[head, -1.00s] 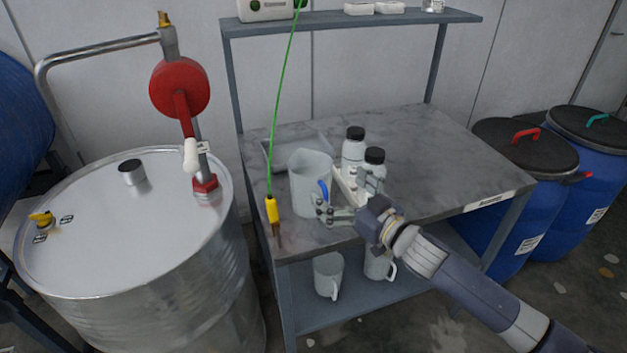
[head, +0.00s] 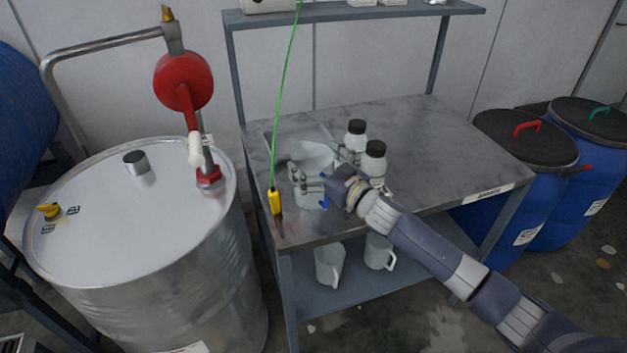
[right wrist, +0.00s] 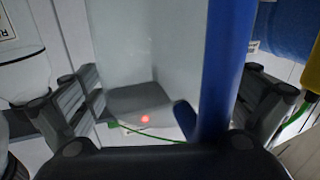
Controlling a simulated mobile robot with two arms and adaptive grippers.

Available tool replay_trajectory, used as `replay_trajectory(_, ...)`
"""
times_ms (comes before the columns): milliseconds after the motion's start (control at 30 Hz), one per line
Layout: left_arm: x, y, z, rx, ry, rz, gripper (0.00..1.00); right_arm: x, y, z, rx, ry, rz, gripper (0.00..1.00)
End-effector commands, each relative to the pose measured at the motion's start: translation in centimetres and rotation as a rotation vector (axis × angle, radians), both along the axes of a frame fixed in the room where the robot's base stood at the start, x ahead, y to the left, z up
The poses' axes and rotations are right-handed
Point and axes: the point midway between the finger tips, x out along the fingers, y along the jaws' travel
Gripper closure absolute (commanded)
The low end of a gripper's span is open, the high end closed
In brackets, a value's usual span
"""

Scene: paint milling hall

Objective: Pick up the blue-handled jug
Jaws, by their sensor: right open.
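The pale, translucent jug (head: 312,157) stands near the front left corner of the grey table. Its blue handle (right wrist: 222,70) faces my right wrist camera; in the head view only a bit of blue shows below the gripper. My right gripper (head: 318,164) is open at the jug, its fingers spread to either side of it. In the right wrist view the jug body (right wrist: 150,45) and handle lie between the two fingers. I cannot tell if either finger touches the jug. My left gripper is not in view.
Two white bottles with black caps (head: 374,160) stand close right of the jug. A yellow plug-like piece (head: 275,201) hangs on a green cable at its left. A shallow tray (head: 325,130) lies behind. A steel drum (head: 110,230) stands left. The table's right half is clear.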

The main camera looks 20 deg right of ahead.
Motion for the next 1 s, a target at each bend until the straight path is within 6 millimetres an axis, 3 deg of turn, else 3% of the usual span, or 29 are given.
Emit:
replay_trajectory(133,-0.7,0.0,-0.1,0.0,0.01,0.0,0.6,0.0,0.0,0.0,0.0,0.0,0.0,0.0)
replay_trajectory(367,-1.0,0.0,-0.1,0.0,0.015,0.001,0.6,0.0,0.0,0.0,0.0,0.0,0.0,0.47)
replay_trajectory(667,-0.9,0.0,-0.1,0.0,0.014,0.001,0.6,0.0,0.0,0.2,0.001,-0.002,0.0,0.47)
replay_trajectory(767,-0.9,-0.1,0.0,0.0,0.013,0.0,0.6,0.0,-0.1,1.3,-0.001,-0.006,0.0,0.47)
replay_trajectory(1000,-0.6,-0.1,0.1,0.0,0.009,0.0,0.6,0.0,-0.1,6.1,-0.003,-0.006,0.0,0.47)
